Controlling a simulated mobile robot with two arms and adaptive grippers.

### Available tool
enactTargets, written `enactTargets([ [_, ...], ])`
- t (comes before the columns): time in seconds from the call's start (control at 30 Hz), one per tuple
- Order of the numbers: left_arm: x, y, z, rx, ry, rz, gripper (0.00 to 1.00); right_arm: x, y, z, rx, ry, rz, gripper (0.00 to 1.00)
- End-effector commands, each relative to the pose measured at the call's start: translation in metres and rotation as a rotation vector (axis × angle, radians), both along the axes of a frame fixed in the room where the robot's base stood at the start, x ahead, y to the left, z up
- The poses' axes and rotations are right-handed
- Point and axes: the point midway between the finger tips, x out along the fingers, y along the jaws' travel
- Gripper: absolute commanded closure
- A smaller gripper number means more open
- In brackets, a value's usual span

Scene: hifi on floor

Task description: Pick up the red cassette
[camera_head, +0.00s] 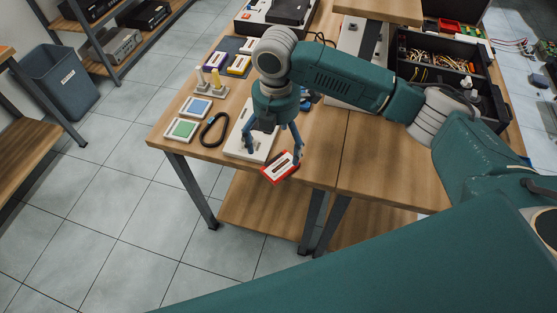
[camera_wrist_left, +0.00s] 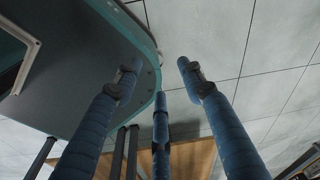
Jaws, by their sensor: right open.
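The red cassette (camera_head: 280,168) has a white label and lies at an angle at the front edge of the wooden table (camera_head: 322,168), seeming to reach slightly past it. My right gripper (camera_head: 273,152) points down over it with its fingers spread. One finger is close to the cassette's right end; the other is left of it, over a pale flat panel. I cannot tell whether any finger touches the cassette. My left gripper (camera_wrist_left: 163,82) shows only in the left wrist view, with its blue fingers apart and nothing between them.
Left on the table are a black loop (camera_head: 213,130), a green-faced square (camera_head: 183,130), a blue-faced square (camera_head: 196,108) and more cassettes (camera_head: 239,65). An open black case (camera_head: 440,70) with cables is at the back right. A bin (camera_head: 58,80) and clear tiled floor lie left.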

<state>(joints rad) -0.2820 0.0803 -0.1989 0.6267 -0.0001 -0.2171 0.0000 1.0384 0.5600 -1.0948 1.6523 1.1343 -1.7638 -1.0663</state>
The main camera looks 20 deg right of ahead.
Motion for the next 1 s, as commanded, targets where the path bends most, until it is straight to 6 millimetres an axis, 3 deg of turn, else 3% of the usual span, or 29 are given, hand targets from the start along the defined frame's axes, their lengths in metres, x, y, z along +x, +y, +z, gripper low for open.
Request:
enactTargets([
  [0.1, -0.033, 0.001, 0.001, 0.004, 0.046, -0.001, 0.6, 0.0, 0.0, -0.015, 0.0, 0.001, -0.001, 0.07],
  [0.23, -0.05, 0.002, 0.002, 0.005, 0.069, -0.003, 0.6, 0.0, 0.0, -0.023, 0.0, -0.001, 0.0, 0.07],
  [0.37, -0.043, 0.002, 0.01, 0.004, 0.059, -0.003, 0.6, -0.001, -0.001, -0.038, 0.0, 0.003, -0.002, 0.07],
  [0.6, -0.004, -0.001, 0.019, -0.002, 0.003, -0.003, 0.6, 0.0, -0.001, -0.07, -0.001, 0.0, -0.001, 0.07],
  [0.87, -0.013, 0.0, 0.018, 0.0, 0.018, -0.002, 0.6, 0.001, 0.0, -0.074, 0.0, -0.003, 0.0, 0.07],
  [1.0, -0.024, 0.001, 0.017, 0.002, 0.032, -0.001, 0.6, 0.001, 0.0, -0.074, 0.0, -0.003, 0.0, 0.33],
])
